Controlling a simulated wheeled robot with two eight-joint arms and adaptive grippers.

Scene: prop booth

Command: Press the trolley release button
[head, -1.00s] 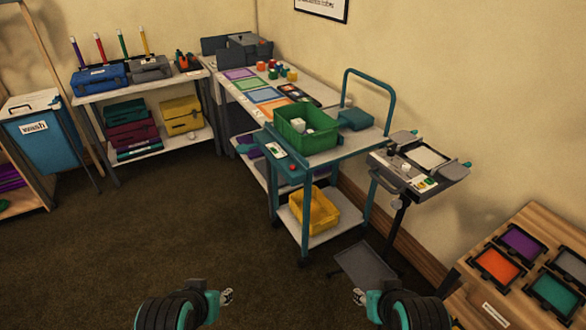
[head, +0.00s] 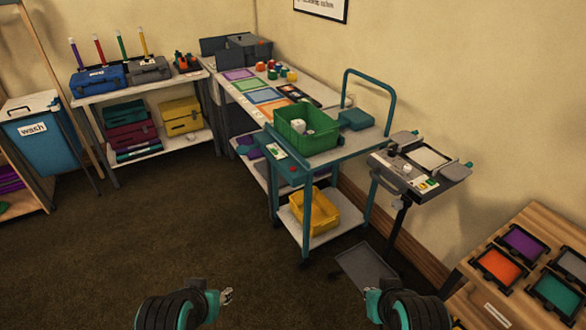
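The teal trolley (head: 345,152) stands right of centre, against the long table. On its near end panel is a small red button (head: 293,169), with a white-and-green label plate (head: 277,151) to its left. The trolley carries a green crate (head: 305,146) with white items on top and a yellow bin (head: 322,222) on its lower shelf. My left gripper (head: 228,295) is low in the view, above the floor, well short of the trolley and seemingly empty. My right gripper (head: 362,294) is low too, partly hidden by its own arm. Their finger openings are too small to judge.
A pedestal stand (head: 420,168) with a grey foot plate (head: 366,270) is right of the trolley. A wooden table (head: 480,285) with coloured trays is at lower right. Shelves (head: 140,85) and a blue wash bin (head: 42,140) are at left. The carpet (head: 150,235) in front is clear.

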